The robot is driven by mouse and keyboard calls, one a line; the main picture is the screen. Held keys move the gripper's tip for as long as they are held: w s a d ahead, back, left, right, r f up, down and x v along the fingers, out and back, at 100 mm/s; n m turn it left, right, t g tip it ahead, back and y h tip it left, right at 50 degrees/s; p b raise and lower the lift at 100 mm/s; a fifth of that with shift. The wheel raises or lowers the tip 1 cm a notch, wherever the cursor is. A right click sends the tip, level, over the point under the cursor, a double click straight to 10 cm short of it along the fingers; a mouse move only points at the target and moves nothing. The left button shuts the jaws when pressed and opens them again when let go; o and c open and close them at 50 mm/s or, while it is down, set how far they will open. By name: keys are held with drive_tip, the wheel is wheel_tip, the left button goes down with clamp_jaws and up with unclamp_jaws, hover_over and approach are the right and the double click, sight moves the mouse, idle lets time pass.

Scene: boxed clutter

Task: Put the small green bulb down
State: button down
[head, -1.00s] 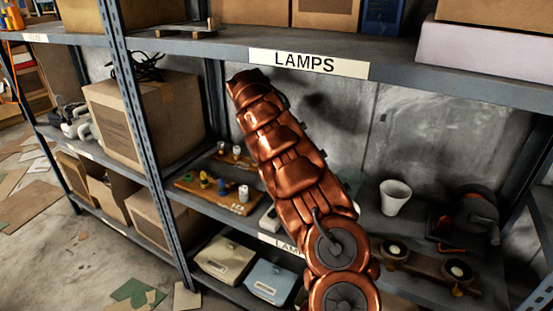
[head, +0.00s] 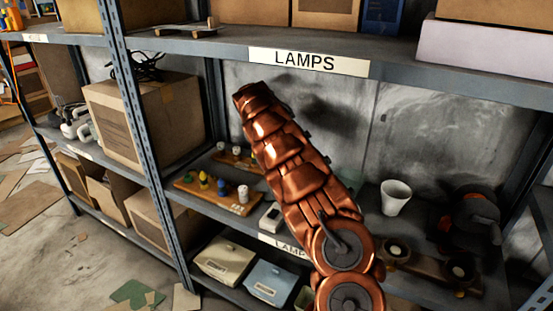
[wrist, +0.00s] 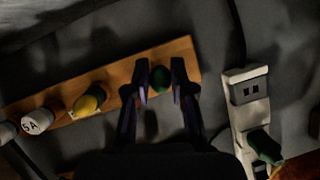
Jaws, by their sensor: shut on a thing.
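In the wrist view my gripper (wrist: 160,84) is shut on a small green bulb (wrist: 160,77), which sits between the fingertips. The bulb is over or on the end of a wooden board (wrist: 117,82); I cannot tell whether it touches the board. A yellow bulb (wrist: 89,102) and a white bulb marked with dark letters (wrist: 37,121) stand along the same board. In the head view my copper arm hides the gripper and the held bulb.
A pale socket block (wrist: 247,95) lies right of the gripper, with another green thing (wrist: 265,147) at its lower end. In the head view, a front board (head: 225,203) carries several bulbs, and a white cup (head: 395,197) stands right. The upper LAMPS shelf (head: 210,48) crosses above.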

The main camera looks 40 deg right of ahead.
drive_tip(key=c, duration=1)
unclamp_jaws()
drive_tip(key=shift+r, duration=0.1)
drive_tip(key=v, duration=0.5)
drive_tip(key=a+p, duration=0.1)
drive_tip(key=a, duration=1.1)
drive_tip(key=shift+w, duration=0.15)
drive_tip(key=shift+r, duration=0.1)
